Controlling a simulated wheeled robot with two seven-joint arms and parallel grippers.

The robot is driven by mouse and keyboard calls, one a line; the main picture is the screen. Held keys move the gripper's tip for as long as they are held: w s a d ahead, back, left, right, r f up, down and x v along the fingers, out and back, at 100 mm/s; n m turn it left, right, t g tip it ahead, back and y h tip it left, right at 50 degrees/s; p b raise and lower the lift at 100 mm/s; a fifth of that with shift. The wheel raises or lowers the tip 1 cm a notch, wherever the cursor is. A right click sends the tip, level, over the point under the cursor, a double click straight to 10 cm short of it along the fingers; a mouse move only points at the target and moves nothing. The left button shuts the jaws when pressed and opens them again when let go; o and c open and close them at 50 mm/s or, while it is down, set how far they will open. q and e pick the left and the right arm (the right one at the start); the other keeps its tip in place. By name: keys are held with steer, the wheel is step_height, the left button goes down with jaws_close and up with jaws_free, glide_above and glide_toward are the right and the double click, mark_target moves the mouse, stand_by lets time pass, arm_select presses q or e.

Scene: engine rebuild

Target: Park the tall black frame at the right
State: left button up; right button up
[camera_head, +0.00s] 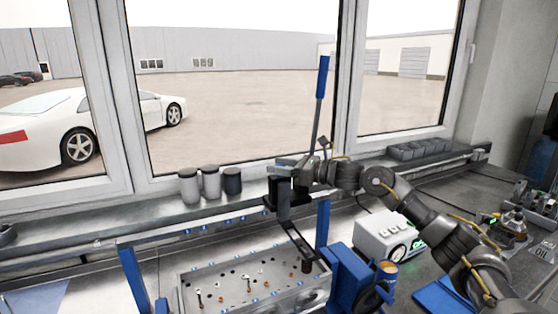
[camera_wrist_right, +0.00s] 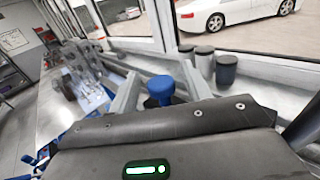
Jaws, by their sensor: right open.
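The tall black frame (camera_head: 298,240) looks like a bent black bar. It stands over the grey cylinder head (camera_head: 185,295), its lower end near the head's right end; I cannot tell whether it touches. A black lever with a long blue handle (camera_head: 322,78) rises above it. My right gripper (camera_head: 285,186) is at the frame's upper part, with its jaws open. How they sit around the frame is hidden. In the right wrist view a blue knob-like end (camera_wrist_right: 160,88) shows just beyond the gripper's dark housing. My left gripper is not in view.
Blue stand posts (camera_head: 133,280) flank the head. Grey and dark canisters (camera_head: 210,182) stand on the sill. A white box with a dial (camera_head: 384,236) sits right of the head. A grey tray (camera_head: 420,149) and an oil tin (camera_head: 546,250) are farther right. Some bench between them is clear.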

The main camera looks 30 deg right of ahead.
steer(key=shift+w+a, duration=0.15)
steer(key=shift+w, duration=0.05)
